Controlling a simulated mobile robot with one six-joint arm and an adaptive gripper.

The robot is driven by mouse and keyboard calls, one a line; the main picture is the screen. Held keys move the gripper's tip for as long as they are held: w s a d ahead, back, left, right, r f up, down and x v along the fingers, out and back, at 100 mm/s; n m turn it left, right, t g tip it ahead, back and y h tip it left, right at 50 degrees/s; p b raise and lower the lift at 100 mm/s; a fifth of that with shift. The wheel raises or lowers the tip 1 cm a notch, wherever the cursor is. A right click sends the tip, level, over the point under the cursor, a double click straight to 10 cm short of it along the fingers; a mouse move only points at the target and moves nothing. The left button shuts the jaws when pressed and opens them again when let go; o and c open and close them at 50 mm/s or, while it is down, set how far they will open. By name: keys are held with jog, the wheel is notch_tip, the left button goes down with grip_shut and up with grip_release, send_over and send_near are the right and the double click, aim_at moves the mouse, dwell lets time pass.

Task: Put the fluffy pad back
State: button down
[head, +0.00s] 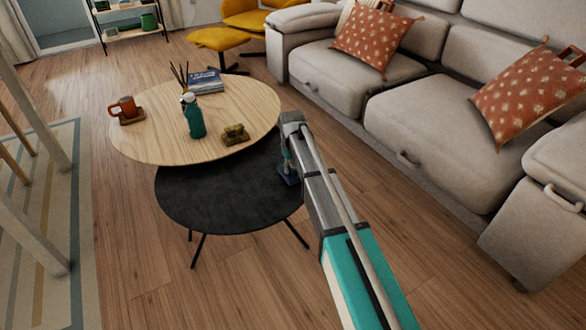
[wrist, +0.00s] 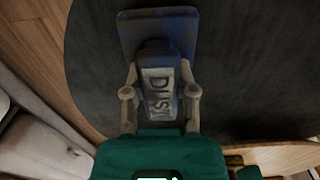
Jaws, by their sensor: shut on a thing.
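My gripper (wrist: 161,95) is shut on a grey-blue block marked "DUST", one finger on each side. A flat, dark blue pad (wrist: 150,28) shows beyond the block in the wrist view and seems to be one piece with it; its fluff cannot be made out. In the head view my gripper (head: 287,158) points down at the right edge of the black round table (head: 215,195), with the blue pad (head: 291,179) under it. I cannot tell whether the pad touches the tabletop.
A taller wooden round table (head: 160,100) overlaps the black one. It holds a teal spray bottle (head: 194,116), an olive lumpy object (head: 235,134), an orange mug (head: 126,107) and books (head: 205,81). A grey sofa (head: 430,140) stands at right. The black tabletop is otherwise bare.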

aim_at(292, 164)
jog(key=shift+f, duration=0.15)
jog(key=shift+c, duration=2)
grip_release()
jog(key=shift+r, duration=0.2)
notch_tip(292, 164, up, 12)
jog(key=p, duration=1.2)
